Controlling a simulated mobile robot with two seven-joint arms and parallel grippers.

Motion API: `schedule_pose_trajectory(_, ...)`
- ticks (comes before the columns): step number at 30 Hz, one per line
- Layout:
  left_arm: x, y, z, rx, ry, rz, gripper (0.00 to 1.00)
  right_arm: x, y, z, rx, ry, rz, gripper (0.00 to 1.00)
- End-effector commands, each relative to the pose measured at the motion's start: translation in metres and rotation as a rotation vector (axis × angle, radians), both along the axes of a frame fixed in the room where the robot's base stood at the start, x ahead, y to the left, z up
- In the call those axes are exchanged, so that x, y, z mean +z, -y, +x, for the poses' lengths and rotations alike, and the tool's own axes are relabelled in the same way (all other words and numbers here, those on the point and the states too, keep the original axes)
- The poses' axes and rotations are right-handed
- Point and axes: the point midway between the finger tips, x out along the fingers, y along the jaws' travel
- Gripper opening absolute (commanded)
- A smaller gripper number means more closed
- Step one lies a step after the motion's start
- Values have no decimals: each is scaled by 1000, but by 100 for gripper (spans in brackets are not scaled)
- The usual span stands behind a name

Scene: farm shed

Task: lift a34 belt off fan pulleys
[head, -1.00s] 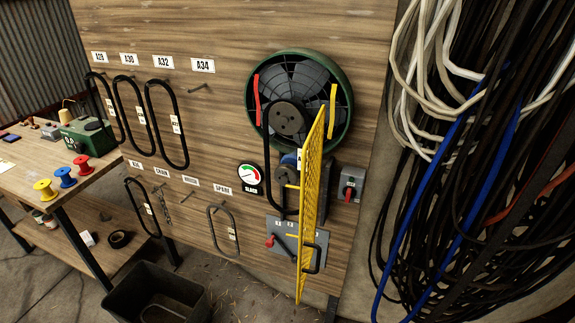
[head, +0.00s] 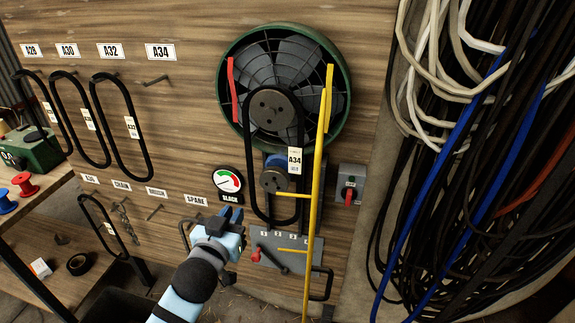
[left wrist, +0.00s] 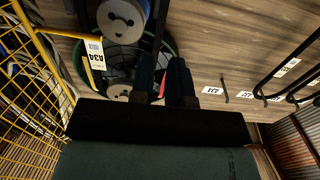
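The black A34 belt (head: 249,165) loops over the upper fan pulley (head: 272,108). It runs down past both sides of the lower motor pulley (head: 275,180) and hangs below it. Its white A34 tag (head: 295,160) is on the right run and also shows in the left wrist view (left wrist: 95,53). My left gripper (head: 236,216) is left of the belt's lower end, apart from it and empty. In the left wrist view its fingers (left wrist: 164,75) show a narrow gap. My right gripper is not in view.
The yellow guard (head: 316,190) stands nearly edge-on, right of the belt. A grey plate (head: 300,262) with a red-handled lever (head: 256,255) lies below. The peg under the A34 label (head: 155,80) is empty. Other belts (head: 122,125) hang at left; cables (head: 480,170) hang at right.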

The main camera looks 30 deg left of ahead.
Motion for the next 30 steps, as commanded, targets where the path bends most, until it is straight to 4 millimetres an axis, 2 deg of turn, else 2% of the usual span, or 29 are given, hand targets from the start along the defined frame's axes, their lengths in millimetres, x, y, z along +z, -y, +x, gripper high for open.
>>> schedule_pose_trajectory(5,13,-8,5,25,35,-4,16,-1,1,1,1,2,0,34)
schedule_pose_trajectory(8,15,-11,19,26,38,-3,16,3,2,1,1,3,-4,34)
schedule_pose_trajectory(15,14,-22,65,26,34,-2,16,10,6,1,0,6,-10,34)
schedule_pose_trajectory(25,16,-29,94,26,34,-3,16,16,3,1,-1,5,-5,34)
schedule_pose_trajectory(30,19,-33,120,26,33,-1,16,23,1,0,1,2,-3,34)
